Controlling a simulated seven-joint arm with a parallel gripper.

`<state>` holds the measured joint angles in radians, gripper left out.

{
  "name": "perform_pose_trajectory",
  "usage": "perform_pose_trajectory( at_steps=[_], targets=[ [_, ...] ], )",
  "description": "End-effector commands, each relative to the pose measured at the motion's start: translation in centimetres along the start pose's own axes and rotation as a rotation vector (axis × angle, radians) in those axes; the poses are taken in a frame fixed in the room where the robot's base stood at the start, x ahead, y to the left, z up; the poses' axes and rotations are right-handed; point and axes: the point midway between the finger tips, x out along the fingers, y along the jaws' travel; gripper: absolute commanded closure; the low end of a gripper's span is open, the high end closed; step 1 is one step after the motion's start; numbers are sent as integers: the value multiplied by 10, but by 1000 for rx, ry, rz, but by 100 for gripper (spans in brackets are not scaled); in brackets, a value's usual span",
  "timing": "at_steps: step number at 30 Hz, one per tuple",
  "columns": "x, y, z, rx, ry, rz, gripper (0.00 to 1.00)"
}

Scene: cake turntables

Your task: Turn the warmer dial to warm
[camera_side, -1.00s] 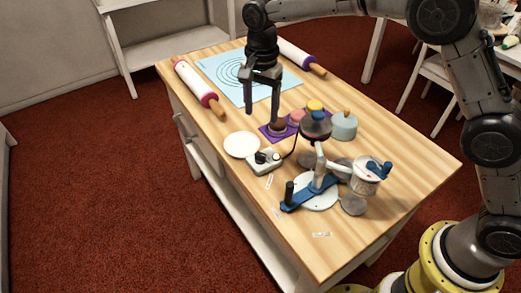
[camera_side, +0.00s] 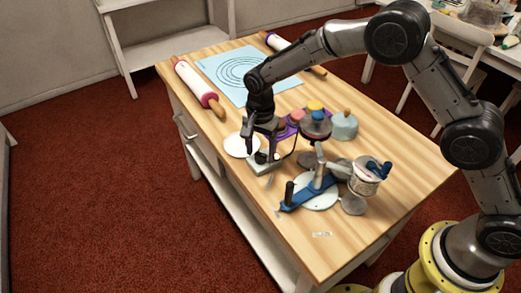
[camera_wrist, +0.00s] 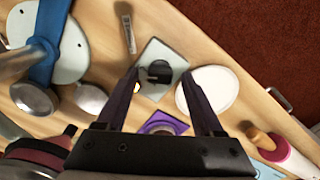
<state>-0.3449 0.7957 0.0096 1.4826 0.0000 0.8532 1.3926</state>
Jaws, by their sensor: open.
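The warmer's control box (camera_wrist: 168,52) is a small pale box with a black dial (camera_wrist: 160,70) on top. In the side view the box (camera_side: 268,168) sits on the table beside a white plate, partly hidden by my gripper. My gripper (camera_side: 261,154) points down just over the box, with its jaws open. In the wrist view my gripper's two fingers (camera_wrist: 159,76) reach toward either side of the dial, which lies between them. I see no contact with the dial. No dial markings can be read.
The white plate (camera_side: 238,146) lies close left of the box. A blue-handled turntable stand (camera_side: 318,196) stands in front right, with a dark round warmer head (camera_side: 315,124) behind. Purple mats with small cakes lie behind. The table's front left is clear.

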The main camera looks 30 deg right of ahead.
Motion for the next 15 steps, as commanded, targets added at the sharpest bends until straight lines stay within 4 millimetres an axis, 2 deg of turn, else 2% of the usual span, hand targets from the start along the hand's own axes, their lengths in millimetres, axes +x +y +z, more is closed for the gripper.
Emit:
perform_pose_trajectory(
  at_steps=[9,15],
  targets=[
    [3,0,0,0,0,0,31],
    [2,0,0,0,0,0,67]
  ],
)
